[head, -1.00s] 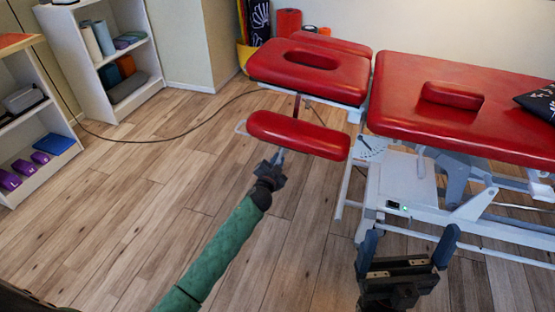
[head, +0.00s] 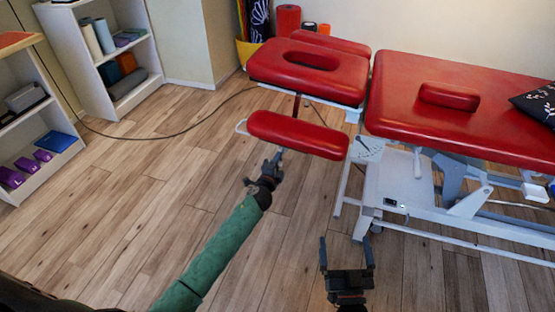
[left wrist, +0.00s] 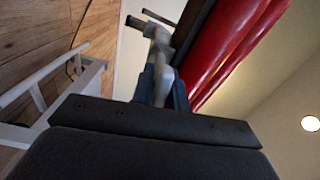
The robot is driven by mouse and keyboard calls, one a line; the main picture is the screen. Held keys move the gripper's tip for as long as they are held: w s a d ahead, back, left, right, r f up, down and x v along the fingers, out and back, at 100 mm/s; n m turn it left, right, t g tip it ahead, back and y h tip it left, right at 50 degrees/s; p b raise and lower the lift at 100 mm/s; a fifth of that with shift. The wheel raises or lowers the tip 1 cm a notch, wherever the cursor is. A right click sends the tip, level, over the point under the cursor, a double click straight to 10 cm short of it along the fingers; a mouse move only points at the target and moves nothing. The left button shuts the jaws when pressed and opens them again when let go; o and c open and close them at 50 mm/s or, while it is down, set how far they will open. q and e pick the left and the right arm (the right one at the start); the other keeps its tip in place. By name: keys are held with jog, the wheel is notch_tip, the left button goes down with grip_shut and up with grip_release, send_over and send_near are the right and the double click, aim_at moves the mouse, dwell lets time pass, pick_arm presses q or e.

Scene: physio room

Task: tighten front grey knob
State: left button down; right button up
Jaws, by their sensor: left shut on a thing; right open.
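My left gripper (head: 274,163) is just below the near edge of the padded red armrest (head: 298,134) of the treatment table. It is shut on a grey knob, which is mostly hidden in the head view. In the left wrist view, the blurred grey knob (left wrist: 158,62) stands between the fingers (left wrist: 176,95), with the red padding to its right. How far the knob is turned cannot be told. My right gripper (head: 347,252) is open and empty over the floor, in front of the table frame.
The red main table top (head: 470,105) and red headrest (head: 310,70) lie behind. The white frame (head: 395,190) with its legs stands to the right of the armrest. A dark cable (head: 150,138) runs across the floor. Shelves stand at the left; the floor between is clear.

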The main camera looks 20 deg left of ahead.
pick_arm(q)
jog(key=shift+f+m, duration=0.1)
jog(key=shift+m, duration=1)
pick_arm(e)
jog(key=shift+s+a+f+g+h, duration=0.15)
jog(key=shift+f+g, duration=0.4)
jog(key=shift+f, duration=0.9)
jog(key=shift+f+g+h, duration=0.15)
jog(key=shift+f+g, duration=0.4)
jog(key=shift+f, duration=0.9)
pick_arm(q)
jog(key=c, duration=1.4)
grip_release()
jog(key=shift+s, duration=0.6)
jog(key=s, duration=0.6)
jog(key=shift+s+p, duration=0.3)
jog(key=shift+p, duration=0.05)
pick_arm(e)
jog(key=f, duration=0.2)
jog(key=f+g, duration=0.1)
jog(key=shift+s+f, duration=0.3)
